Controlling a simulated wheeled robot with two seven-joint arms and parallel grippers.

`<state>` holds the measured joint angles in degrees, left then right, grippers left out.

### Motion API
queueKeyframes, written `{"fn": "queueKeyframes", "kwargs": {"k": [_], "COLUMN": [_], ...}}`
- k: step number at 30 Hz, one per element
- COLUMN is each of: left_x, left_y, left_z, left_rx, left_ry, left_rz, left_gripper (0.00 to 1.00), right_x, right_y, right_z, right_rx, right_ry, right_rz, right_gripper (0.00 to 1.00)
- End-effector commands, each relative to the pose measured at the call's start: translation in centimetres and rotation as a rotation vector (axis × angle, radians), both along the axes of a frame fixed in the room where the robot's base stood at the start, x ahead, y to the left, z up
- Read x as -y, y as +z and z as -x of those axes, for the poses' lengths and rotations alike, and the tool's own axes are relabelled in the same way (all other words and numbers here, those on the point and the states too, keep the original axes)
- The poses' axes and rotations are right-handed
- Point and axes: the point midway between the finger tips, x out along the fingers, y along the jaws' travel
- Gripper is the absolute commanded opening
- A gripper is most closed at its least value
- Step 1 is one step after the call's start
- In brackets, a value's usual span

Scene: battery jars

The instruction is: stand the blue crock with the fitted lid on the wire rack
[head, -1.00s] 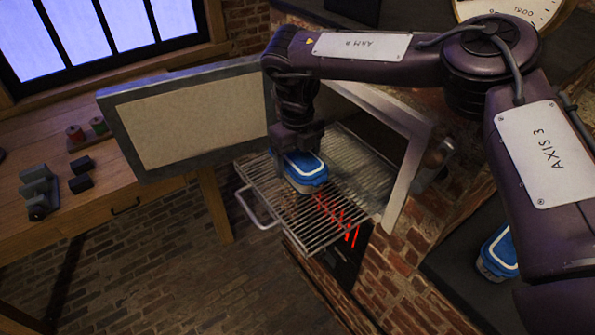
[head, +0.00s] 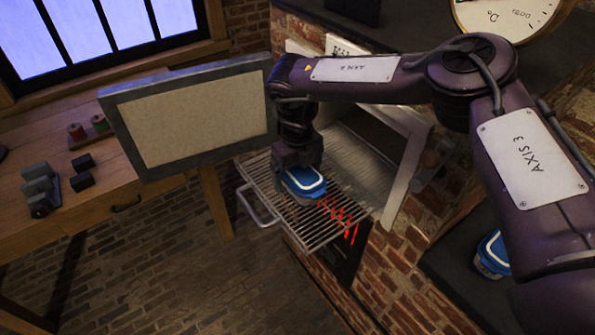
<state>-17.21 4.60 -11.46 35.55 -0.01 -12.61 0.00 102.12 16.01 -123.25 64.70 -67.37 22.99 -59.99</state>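A blue crock (head: 304,183) with a blue, white-edged lid is in my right gripper (head: 298,164), over the wire rack (head: 318,238). The gripper comes down from above at the crock's far end and appears shut on it; its fingertips are partly hidden. The crock looks about level. I cannot tell whether its base touches the bars. The rack is pulled out of the oven, with a handle at its front. A second blue-lidded container (head: 494,254) stands on the dark counter at lower right, partly hidden by my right arm. My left gripper is not in view.
Red glowing bars show beneath the rack's right side. A wooden table (head: 115,205) with dark blocks and spools is at left. A round dial (head: 505,15) is at upper right. The rack's front part is clear.

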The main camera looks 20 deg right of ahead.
Motion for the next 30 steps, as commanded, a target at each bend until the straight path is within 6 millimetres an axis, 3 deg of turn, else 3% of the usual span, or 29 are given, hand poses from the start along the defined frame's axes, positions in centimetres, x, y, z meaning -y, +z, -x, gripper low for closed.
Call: {"fn": "queueKeyframes", "kwargs": {"k": [9, 14, 24, 30], "left_x": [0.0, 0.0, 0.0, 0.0], "left_y": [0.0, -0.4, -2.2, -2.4], "left_z": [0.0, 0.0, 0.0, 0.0], "left_rx": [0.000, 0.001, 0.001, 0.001], "left_ry": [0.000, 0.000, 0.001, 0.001], "left_rz": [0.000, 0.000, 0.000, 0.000], "left_gripper": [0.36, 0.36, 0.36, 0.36], "right_x": [0.0, 0.0, -0.1, -0.1], "right_y": [0.1, 1.4, 8.5, 11.4], "right_z": [0.0, -0.1, -0.1, -0.1], "right_rx": [0.000, 0.003, 0.005, 0.003], "right_ry": [0.000, -0.001, 0.000, 0.000], "right_rz": [0.000, -0.001, -0.002, 0.000], "right_gripper": [0.98, 0.98, 0.98, 0.98]}}
